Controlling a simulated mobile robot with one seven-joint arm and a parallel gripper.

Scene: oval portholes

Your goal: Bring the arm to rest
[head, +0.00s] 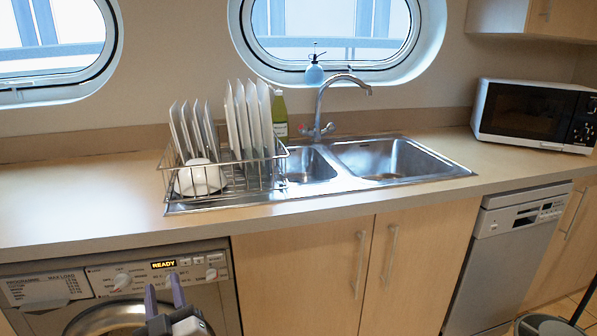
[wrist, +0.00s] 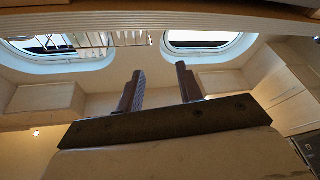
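My gripper (head: 162,282) shows at the bottom of the head view, in front of the washing machine (head: 205,268) and below the counter's front edge. Its two fingers point up and stand apart. In the wrist view my gripper (wrist: 159,70) also has its two dark fingers apart, with nothing between them. Most of my arm is out of view.
The counter (head: 80,205) holds a dish rack (head: 262,180) with plates and a white bowl, a sink (head: 390,160), and a microwave (head: 536,114). A dishwasher (head: 510,250) is below right. A dark bin (head: 548,326) stands at the bottom right.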

